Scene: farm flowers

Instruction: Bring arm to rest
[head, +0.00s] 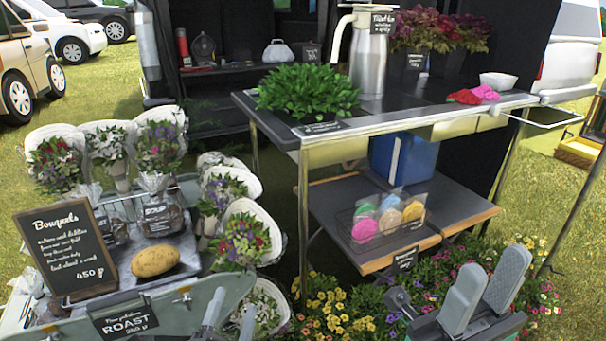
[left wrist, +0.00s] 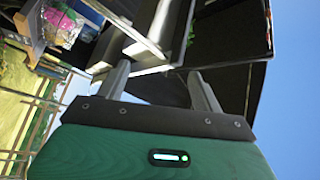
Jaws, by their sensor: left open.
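My left gripper (head: 230,318) shows at the bottom edge of the head view, its two narrow grey fingers apart with nothing between them. They stand in front of the potato stand. In the left wrist view the left gripper (left wrist: 160,85) also has its fingers spread and empty, and metal table edges lie beyond them. My right gripper (head: 484,292) is low at the right in the head view, over the flower bed. I see no object held in either gripper.
A metal-edged table (head: 440,118) carries a green plant (head: 306,90) and a steel jug (head: 369,55). Below are a blue crate (head: 398,158) and a shelf (head: 350,244). At left, a stand holds a potato (head: 155,261), a bouquet sign (head: 72,246) and several bouquets. Flowers (head: 335,310) fill the ground between.

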